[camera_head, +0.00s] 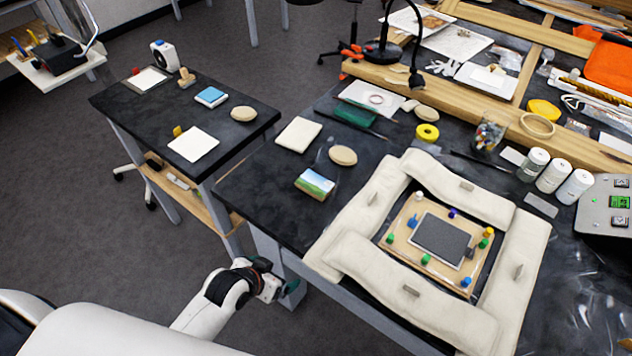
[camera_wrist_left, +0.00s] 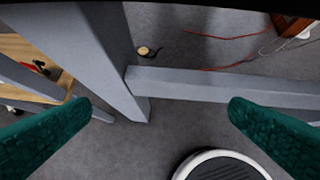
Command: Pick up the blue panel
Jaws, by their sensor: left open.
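A small blue panel (camera_head: 211,96) with a pale edge lies flat on the small dark side table (camera_head: 150,112), between a white sheet and an oval beige pad. A second small panel (camera_head: 315,183), painted with blue sky and green land, lies near the left edge of the large dark table (camera_head: 262,190). My left gripper (camera_head: 287,287) is low, beside the large table's front left leg and below its top, well away from both panels. In the left wrist view its green fingers (camera_wrist_left: 160,102) are wide apart with nothing between them. My right gripper is not in view.
Beige cushions (camera_head: 425,308) frame a wooden board with a grey slab and coloured pegs on the large table. A white pad (camera_head: 298,134) and an oval pad (camera_head: 343,155) lie near the painted panel. Table legs (camera_wrist_left: 95,50) and a crossbar (camera_wrist_left: 220,85) stand close to the gripper.

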